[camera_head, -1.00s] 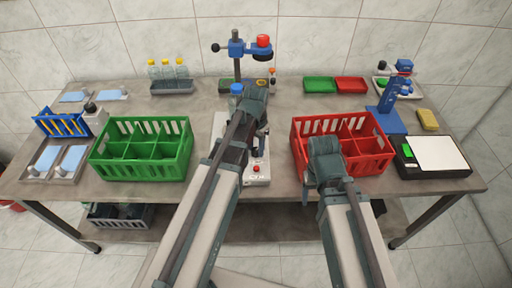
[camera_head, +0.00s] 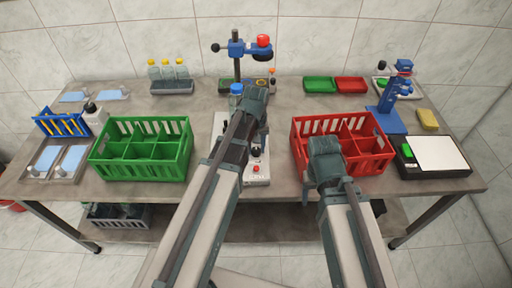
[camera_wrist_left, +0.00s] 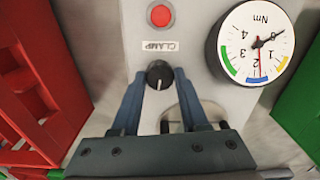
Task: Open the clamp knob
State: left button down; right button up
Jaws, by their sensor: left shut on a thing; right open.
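The clamp knob (camera_wrist_left: 159,75) is a small black round knob with a white mark, on a light grey panel by a label reading CLAMP, upside down in the left wrist view. My left gripper (camera_wrist_left: 158,88) is shut on the knob, one blue finger on each side. In the head view, my left gripper (camera_head: 258,146) reaches down over the grey device (camera_head: 262,181), and its arm hides much of the device and the knob. My right gripper (camera_head: 311,197) is open and empty in front of the red crate (camera_head: 358,169), partly hidden by its own wrist.
A red button (camera_wrist_left: 160,15) and a round Nm gauge (camera_wrist_left: 258,48) sit near the knob. A green crate (camera_head: 138,171) stands left of the device. A blue-capped bottle (camera_head: 236,98) and a post stand (camera_head: 237,68) are behind it.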

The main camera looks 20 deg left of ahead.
aim_at(256, 150)
pick_arm(q)
jog(key=shift+n, duration=0.6)
jog(key=shift+c, duration=2.1)
grip_release()
jog(key=shift+r, duration=0.1)
notch_tip(256, 150, up, 14)
jog(key=p, duration=1.3)
jog(key=shift+p, duration=0.4)
jog(key=shift+f, duration=0.2)
